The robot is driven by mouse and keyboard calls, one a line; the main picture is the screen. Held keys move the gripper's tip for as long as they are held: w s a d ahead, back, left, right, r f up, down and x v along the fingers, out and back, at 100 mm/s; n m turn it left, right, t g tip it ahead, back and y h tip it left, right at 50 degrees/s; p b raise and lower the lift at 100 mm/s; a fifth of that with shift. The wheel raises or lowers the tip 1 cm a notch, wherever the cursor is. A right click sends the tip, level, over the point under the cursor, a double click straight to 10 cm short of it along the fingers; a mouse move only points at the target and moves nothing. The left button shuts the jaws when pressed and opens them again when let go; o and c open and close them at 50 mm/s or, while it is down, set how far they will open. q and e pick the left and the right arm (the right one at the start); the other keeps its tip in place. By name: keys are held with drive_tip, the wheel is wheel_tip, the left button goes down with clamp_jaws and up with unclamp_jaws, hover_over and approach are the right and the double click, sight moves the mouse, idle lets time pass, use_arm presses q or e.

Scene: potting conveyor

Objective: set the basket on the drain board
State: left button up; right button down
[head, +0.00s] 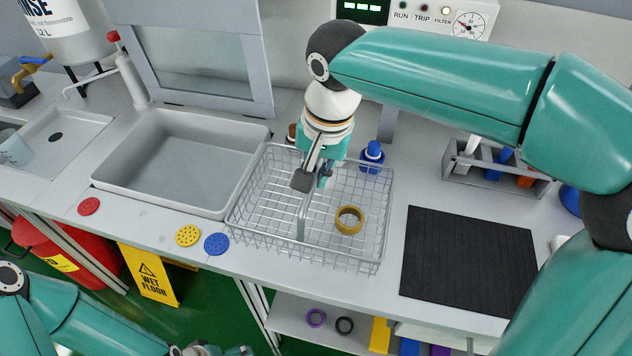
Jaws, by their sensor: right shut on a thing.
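The wire basket (377,250) is at the middle of the counter, right beside the grey basin. A brass-coloured ring (349,220) lies in it. My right gripper (313,185) points down into the basket and is shut on its upright middle handle; the fingers hide the handle's top. The basket looks level; I cannot tell whether it touches the counter. A flat black ribbed board (465,262), apparently the drain board, lies bare on the counter to the right of the basket. My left gripper (212,351) is partly cut off at the bottom edge, its jaws unclear.
The empty grey basin (180,165) stands left of the basket. Red (89,206), yellow (188,236) and blue (217,244) discs lie along the front edge. A blue-capped bottle (372,156) stands behind the basket. A grey rack (490,172) stands behind the black board.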

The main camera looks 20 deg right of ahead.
wheel_tip(320, 180, down, 3)
drive_tip(key=shift+r, duration=0.2)
drive_tip(key=c, duration=1.2)
unclamp_jaws()
drive_tip(key=shift+c, duration=0.2)
wheel_tip(320, 180, up, 12)
drive_tip(key=s+p, duration=0.1)
drive_tip(key=s, duration=0.1)
drive_tip(key=shift+d, duration=0.35)
